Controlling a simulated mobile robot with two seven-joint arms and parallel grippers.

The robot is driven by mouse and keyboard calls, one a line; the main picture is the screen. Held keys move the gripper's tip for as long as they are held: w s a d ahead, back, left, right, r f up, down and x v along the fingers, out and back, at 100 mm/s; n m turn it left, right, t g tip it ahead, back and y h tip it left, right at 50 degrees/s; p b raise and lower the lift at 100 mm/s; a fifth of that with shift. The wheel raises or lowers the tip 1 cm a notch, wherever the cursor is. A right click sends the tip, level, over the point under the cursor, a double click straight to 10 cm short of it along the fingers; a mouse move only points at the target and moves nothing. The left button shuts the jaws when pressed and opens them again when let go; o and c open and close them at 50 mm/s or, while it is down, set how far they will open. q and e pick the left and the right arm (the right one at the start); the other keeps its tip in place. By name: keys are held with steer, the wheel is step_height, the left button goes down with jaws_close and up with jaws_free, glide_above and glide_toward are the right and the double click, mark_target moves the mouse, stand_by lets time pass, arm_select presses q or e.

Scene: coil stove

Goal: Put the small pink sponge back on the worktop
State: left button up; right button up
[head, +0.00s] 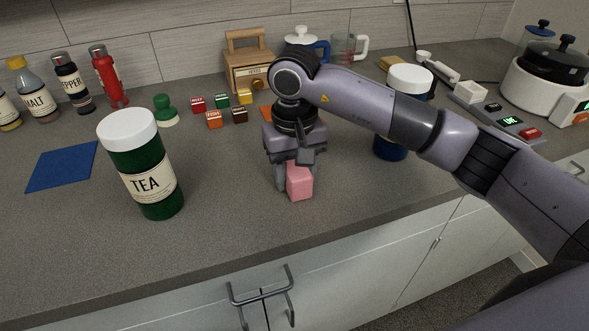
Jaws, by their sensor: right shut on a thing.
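The small pink sponge (300,184) is a pink block at the middle of the picture, near the worktop's front edge. My right gripper (293,180) comes down over it from above and is shut on it, with a finger on its left side. The sponge's upper part is hidden by the gripper. I cannot tell whether its underside touches the grey worktop (235,215). My left gripper is not in view.
A green TEA canister (145,170) stands left, beside a blue mat (62,166). A dark blue canister (390,148) stands behind my right arm. Several small coloured boxes (214,120) lie farther back. The worktop between the TEA canister and gripper is clear.

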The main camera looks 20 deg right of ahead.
steer(key=shift+f, duration=0.15)
steer(key=o, duration=1.1)
steer(key=shift+r, duration=0.2)
step_height(320, 180, up, 10)
steer(key=shift+r+b, duration=0.15)
steer(key=shift+b, duration=0.4)
steer(key=shift+r, duration=0.85)
